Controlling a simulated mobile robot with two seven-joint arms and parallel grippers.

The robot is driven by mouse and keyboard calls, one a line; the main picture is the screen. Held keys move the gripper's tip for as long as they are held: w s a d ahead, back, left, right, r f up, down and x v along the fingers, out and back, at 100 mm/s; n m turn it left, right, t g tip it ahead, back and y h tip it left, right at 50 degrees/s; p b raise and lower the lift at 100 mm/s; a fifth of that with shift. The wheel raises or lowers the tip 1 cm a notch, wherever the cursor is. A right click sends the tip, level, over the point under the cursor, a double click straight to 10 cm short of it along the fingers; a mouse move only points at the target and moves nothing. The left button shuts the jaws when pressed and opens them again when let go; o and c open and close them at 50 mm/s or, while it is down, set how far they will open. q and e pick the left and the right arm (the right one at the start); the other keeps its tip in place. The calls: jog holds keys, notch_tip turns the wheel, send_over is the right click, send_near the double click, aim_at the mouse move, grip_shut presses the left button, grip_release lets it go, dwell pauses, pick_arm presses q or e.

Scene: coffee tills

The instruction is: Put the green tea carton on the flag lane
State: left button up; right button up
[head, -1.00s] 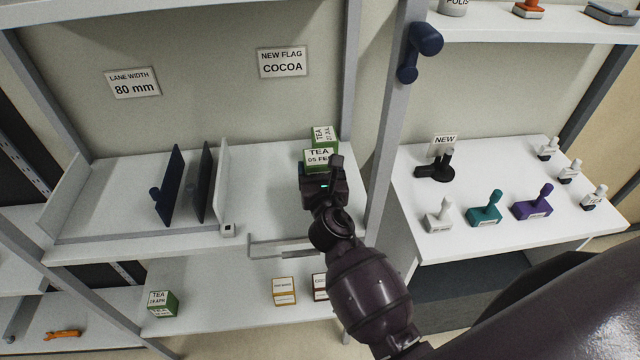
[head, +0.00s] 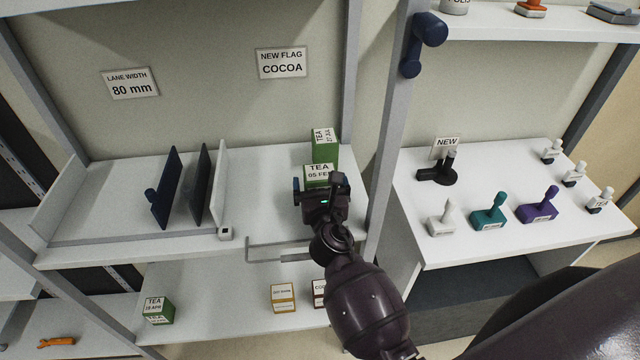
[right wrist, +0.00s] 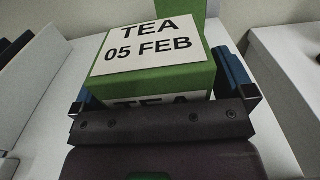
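A green tea carton (head: 322,174) with a white "TEA 05 FEB" top stands on the upper shelf, right of the white divider. A second green tea carton (head: 325,145) is behind it. My right gripper (head: 322,186) is at the front carton. In the right wrist view its blue fingers are spread on both sides of the front carton (right wrist: 155,70), with small gaps visible. A third tea carton (head: 157,310) is on the lower shelf at left. A "NEW FLAG COCOA" sign (head: 282,63) hangs on the back wall; which lane it marks is unclear. My left gripper is not in view.
Navy (head: 166,188), dark (head: 200,184) and white (head: 221,185) dividers stand on the upper shelf (head: 110,200). A wire rail (head: 275,258) runs along its front right. A yellow carton (head: 283,297) is below. Several stamps stand on the right-hand table (head: 470,245).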

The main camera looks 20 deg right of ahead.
jog(key=shift+r, duration=0.2)
jog(key=shift+s+a+f, duration=0.1)
jog(key=shift+s, duration=0.25)
jog(key=v, duration=1)
jog(key=shift+s+b, duration=0.1)
jog(key=shift+b, duration=0.3)
jog(key=shift+s+a, duration=0.2)
jog(key=shift+s, duration=0.35)
